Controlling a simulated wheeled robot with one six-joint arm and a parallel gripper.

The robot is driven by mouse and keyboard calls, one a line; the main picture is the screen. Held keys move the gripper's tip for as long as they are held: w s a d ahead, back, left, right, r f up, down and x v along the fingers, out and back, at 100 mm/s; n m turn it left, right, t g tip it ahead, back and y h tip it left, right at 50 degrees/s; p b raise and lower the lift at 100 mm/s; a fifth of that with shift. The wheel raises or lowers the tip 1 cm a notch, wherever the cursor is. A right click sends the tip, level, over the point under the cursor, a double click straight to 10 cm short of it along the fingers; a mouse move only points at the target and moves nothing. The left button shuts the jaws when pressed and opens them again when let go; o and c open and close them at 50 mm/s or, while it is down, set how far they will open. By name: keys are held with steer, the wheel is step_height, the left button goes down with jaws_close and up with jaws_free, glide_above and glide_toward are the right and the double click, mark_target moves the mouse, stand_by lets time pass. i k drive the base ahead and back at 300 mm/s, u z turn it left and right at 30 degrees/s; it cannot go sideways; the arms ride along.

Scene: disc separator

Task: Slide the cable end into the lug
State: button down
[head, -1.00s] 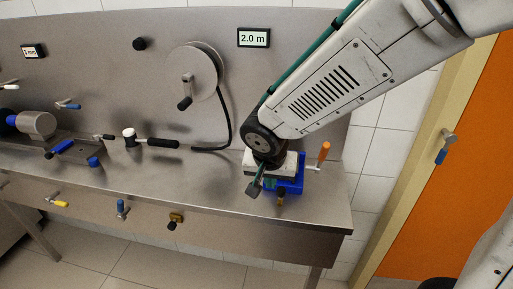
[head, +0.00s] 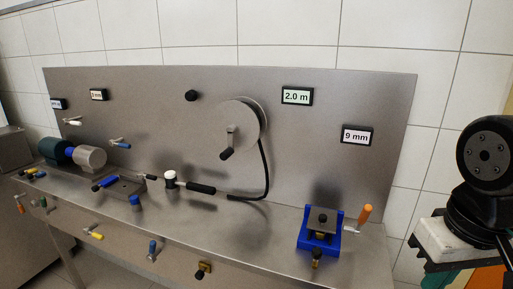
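The black cable (head: 265,170) hangs from the grey reel (head: 238,127) and bends onto the bench. Its end (head: 234,198) lies on the bench close to a black handle. A blue fixture (head: 304,240) with a dark block on top and an orange-handled lever stands on the bench to the right. A small brass part (head: 317,253) shows at its front; it may be the lug, but it is too small to tell.
The steel bench (head: 265,228) is clear between the cable end and the blue fixture. A white-capped tool (head: 170,178) with a black handle (head: 200,188) lies left of the cable end. Displays read 2.0 m (head: 297,96) and 9 mm (head: 359,135).

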mark_target(316, 254)
steer(key=u, duration=1.3)
steer(key=k, duration=0.45)
steer(key=z, duration=1.35)
